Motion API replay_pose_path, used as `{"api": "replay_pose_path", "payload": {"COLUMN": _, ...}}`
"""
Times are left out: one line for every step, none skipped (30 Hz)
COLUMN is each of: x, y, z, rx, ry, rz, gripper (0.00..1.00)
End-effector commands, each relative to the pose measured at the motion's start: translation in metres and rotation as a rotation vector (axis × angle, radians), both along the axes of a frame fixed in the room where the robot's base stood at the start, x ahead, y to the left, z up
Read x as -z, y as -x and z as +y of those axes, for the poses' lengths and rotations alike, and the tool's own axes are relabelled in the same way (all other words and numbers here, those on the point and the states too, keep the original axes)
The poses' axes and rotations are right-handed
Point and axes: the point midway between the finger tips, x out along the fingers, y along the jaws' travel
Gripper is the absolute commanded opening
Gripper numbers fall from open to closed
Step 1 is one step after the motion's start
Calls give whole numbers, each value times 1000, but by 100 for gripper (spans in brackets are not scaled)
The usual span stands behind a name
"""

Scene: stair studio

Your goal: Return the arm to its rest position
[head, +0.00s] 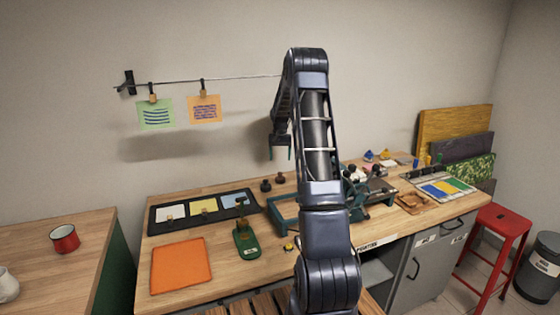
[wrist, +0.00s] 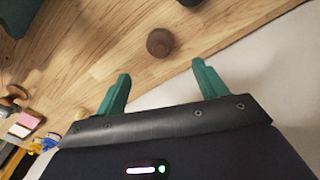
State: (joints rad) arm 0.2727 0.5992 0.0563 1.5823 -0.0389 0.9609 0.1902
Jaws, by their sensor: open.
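My gripper (head: 279,147) hangs at the end of my arm, above the back part of the wooden workbench (head: 190,193). Its teal fingers point downward in the head view. In the wrist view the two fingers of my gripper (wrist: 157,85) are spread apart with nothing between them. A small dark brown round object (wrist: 160,43) shows beyond the fingertips, apart from them, on the wooden top. My arm rises through the middle of the head view and hides part of the bench behind it.
An orange mat (head: 181,266), a black tray (head: 158,226) with coloured cards and a green tool (head: 246,240) lie left of my arm. Clipped cards hang from a wall rail (head: 225,80). A red stool (head: 497,240) and a bin (head: 541,268) stand right. A red mug (head: 65,239) sits on the left counter.

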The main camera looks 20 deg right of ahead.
Motion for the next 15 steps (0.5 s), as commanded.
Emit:
{"api": "replay_pose_path", "payload": {"x": 0, "y": 0, "z": 0, "rx": 0, "ry": 0, "rz": 0, "gripper": 72}}
{"api": "replay_pose_path", "payload": {"x": 0, "y": 0, "z": 0, "rx": 0, "ry": 0, "rz": 0, "gripper": 72}}
{"api": "replay_pose_path", "payload": {"x": 0, "y": 0, "z": 0, "rx": 0, "ry": 0, "rz": 0, "gripper": 72}}
{"api": "replay_pose_path", "payload": {"x": -1, "y": 0, "z": 0, "rx": 0, "ry": 0, "rz": 0, "gripper": 72}}
{"api": "replay_pose_path", "payload": {"x": -1, "y": 0, "z": 0, "rx": 0, "ry": 0, "rz": 0, "gripper": 72}}
{"api": "replay_pose_path", "payload": {"x": 0, "y": 0, "z": 0, "rx": 0, "ry": 0, "rz": 0, "gripper": 72}}
{"api": "replay_pose_path", "payload": {"x": 0, "y": 0, "z": 0, "rx": 0, "ry": 0, "rz": 0, "gripper": 72}}
{"api": "replay_pose_path", "payload": {"x": 0, "y": 0, "z": 0, "rx": 0, "ry": 0, "rz": 0, "gripper": 72}}
{"api": "replay_pose_path", "payload": {"x": 0, "y": 0, "z": 0, "rx": 0, "ry": 0, "rz": 0, "gripper": 72}}
{"api": "replay_pose_path", "payload": {"x": 0, "y": 0, "z": 0, "rx": 0, "ry": 0, "rz": 0, "gripper": 72}}
{"api": "replay_pose_path", "payload": {"x": 0, "y": 0, "z": 0, "rx": 0, "ry": 0, "rz": 0, "gripper": 72}}
{"api": "replay_pose_path", "payload": {"x": 0, "y": 0, "z": 0, "rx": 0, "ry": 0, "rz": 0, "gripper": 72}}
{"api": "replay_pose_path", "payload": {"x": -1, "y": 0, "z": -1, "rx": 1, "ry": 1, "rz": -1, "gripper": 72}}
{"api": "replay_pose_path", "payload": {"x": -2, "y": 1, "z": -3, "rx": 3, "ry": 3, "rz": -2, "gripper": 72}}
{"api": "replay_pose_path", "payload": {"x": -4, "y": 3, "z": -8, "rx": 8, "ry": 8, "rz": -5, "gripper": 72}}
